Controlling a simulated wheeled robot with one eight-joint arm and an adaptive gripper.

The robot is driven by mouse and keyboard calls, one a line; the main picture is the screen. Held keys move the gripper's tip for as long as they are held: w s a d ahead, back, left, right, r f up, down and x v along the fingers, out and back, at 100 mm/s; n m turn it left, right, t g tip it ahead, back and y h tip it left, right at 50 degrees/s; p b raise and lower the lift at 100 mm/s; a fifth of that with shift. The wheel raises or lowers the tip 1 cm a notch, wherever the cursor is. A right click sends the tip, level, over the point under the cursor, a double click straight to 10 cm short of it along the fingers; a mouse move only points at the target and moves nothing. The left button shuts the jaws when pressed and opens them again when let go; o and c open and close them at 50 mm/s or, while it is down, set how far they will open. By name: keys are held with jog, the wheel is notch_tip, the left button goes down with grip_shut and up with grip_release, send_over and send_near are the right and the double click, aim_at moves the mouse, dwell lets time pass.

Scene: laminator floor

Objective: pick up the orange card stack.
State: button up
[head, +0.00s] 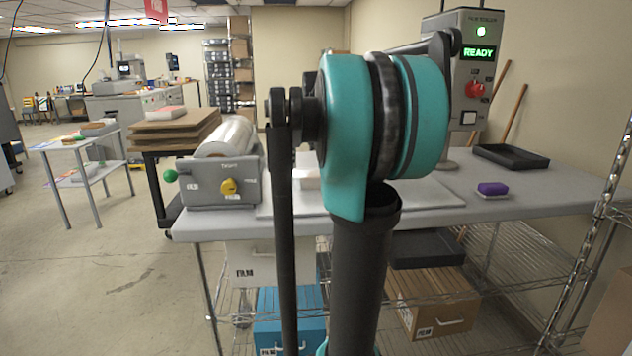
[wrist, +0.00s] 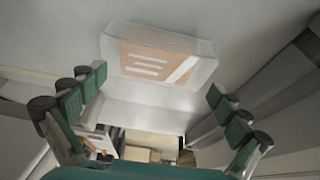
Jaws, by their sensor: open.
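The orange card stack (wrist: 150,62) shows in the wrist view at upper middle, as a pale block with an orange top face and white stripes. It rests on a light grey surface. My gripper (wrist: 155,90) is open, with its green-padded fingers to the left and right below the stack in the picture. The fingers are apart from the stack and nothing is between them. In the head view my arm hides the gripper. A small pale block (head: 307,181) shows beside my arm on the bench; I cannot tell if it is the stack.
The grey bench (head: 540,196) holds a film roll unit (head: 218,190) at left, a purple-topped block (head: 492,189), a black tray (head: 511,157) and a control box reading READY (head: 477,75) at right. A wire rack (head: 603,200) stands at far right.

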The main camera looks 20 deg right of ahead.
jog(key=shift+x, duration=2.6)
jog(key=shift+s+d, duration=0.1)
jog(key=shift+d, duration=0.1)
jog(key=shift+c, duration=0.5)
jog(key=c, duration=1.2)
jog(key=shift+o, duration=0.2)
